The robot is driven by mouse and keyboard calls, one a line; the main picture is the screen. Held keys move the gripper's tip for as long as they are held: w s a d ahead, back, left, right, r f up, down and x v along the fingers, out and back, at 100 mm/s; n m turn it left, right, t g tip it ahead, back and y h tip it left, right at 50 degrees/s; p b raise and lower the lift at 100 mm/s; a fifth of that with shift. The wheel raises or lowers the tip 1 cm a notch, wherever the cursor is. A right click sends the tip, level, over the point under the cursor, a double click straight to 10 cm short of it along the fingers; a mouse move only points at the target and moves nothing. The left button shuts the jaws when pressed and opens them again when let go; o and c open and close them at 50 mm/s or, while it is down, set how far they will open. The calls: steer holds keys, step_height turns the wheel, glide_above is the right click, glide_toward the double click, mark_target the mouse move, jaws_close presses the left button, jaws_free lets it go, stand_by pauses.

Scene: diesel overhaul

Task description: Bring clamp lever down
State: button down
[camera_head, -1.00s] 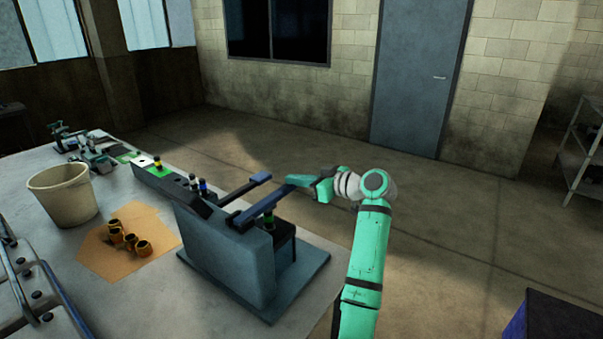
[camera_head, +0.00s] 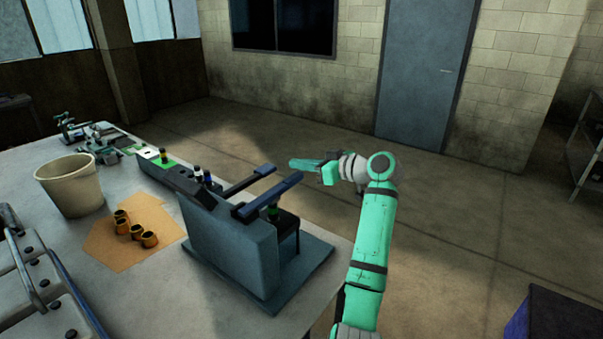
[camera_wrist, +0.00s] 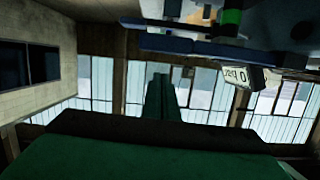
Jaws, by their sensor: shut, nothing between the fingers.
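The blue-grey fixture (camera_head: 230,245) stands on its base plate at the table's right end. Two dark blue bar-shaped levers lie across its top: a rear lever (camera_head: 250,181) and a front lever (camera_head: 270,194). Which one is the clamp lever I cannot tell. A green-banded part (camera_head: 273,213) shows beneath the front lever. My gripper (camera_head: 292,164) is shut and empty, just beyond and right of the lever ends, apart from them in the head view. In the wrist view my gripper's fingers (camera_wrist: 160,95) point ahead, with a blue bar (camera_wrist: 190,45) above them.
A cream bucket (camera_head: 70,185) and several brass-coloured bushings (camera_head: 135,230) on an orange sheet (camera_head: 105,240) are left of the fixture. A green-topped block (camera_head: 165,163) and small tools (camera_head: 95,145) stand farther back.

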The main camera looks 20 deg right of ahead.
steer(key=r+v, duration=0.1)
steer(key=v, duration=0.9)
steer(key=d+f+m+t+h, duration=0.1)
steer(key=d+f+m+h, duration=0.3)
steer(key=f, duration=0.8)
steer(key=d+f+m+t+h, duration=0.1)
steer(key=d+f+m+h, duration=0.3)
steer(key=f, duration=0.7)
steer(key=s+d+f+h, duration=0.4)
steer(key=s+f+h, duration=0.45)
steer(key=f, duration=0.55)
steer(key=s+a+f+y, duration=0.1)
steer(key=s+a+f, duration=0.5)
steer(key=s+a, duration=0.55)
steer(key=s+a+f+y, duration=0.2)
steer(key=s+a+f, duration=0.4)
steer(key=s+a, duration=0.5)
steer(key=s+a+r+y, duration=0.1)
steer(key=s+a+r, duration=0.3)
steer(key=s, duration=0.4)
steer(key=s+a+r+t+y, duration=0.1)
steer(key=s+a+r, duration=0.3)
steer(key=s+a, duration=0.2)
steer(key=s+a+r+y, duration=0.2)
steer(key=s+a+r, duration=0.2)
steer(key=s, duration=0.6)
steer(key=shift+s+a+n+t, duration=0.25)
steer(key=shift+a+n+t, duration=0.05)
steer(key=shift+a, duration=0.45)
